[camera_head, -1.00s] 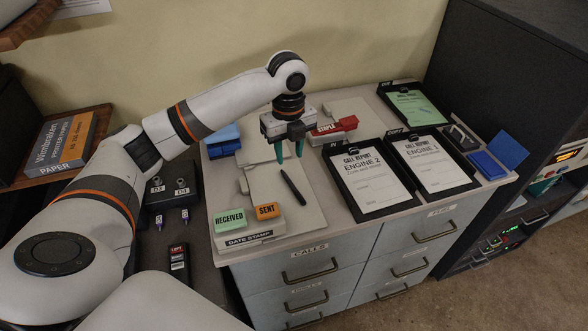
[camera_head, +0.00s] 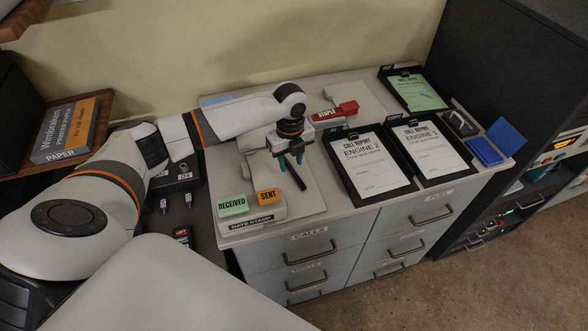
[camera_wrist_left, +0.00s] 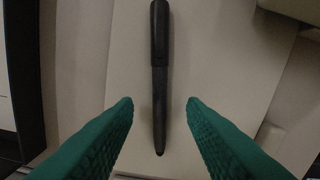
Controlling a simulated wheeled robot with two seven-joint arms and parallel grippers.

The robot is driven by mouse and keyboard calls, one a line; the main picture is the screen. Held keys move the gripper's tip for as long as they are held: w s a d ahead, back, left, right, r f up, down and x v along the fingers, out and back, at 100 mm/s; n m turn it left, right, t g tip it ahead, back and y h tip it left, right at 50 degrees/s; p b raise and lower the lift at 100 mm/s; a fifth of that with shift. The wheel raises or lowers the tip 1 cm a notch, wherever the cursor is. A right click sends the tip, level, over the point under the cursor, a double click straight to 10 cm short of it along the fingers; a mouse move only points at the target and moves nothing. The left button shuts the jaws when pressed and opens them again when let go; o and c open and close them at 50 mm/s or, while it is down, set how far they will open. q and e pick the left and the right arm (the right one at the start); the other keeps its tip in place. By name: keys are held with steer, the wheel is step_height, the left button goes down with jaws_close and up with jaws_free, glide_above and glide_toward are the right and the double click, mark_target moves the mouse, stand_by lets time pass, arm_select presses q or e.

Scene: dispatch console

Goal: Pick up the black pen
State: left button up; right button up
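The black pen (camera_head: 295,178) lies on a light sheet on the cabinet top, behind the date stamp blocks. In the left wrist view the pen (camera_wrist_left: 159,75) runs lengthwise between the two green fingers, with a gap on each side. My left gripper (camera_head: 290,161) is above the pen, and its fingers cover part of it in the head view. In the left wrist view the gripper (camera_wrist_left: 160,104) is open and empty. My right gripper is not in view.
The green RECEIVED block (camera_head: 232,205) and orange SENT block (camera_head: 268,196) sit on the date stamp stand in front. A red stapler (camera_head: 335,112) is behind. The ENGINE 2 clipboard (camera_head: 371,165) lies to the right.

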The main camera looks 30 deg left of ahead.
arm_select(q)
steer(key=shift+f, duration=0.6)
jaws_close()
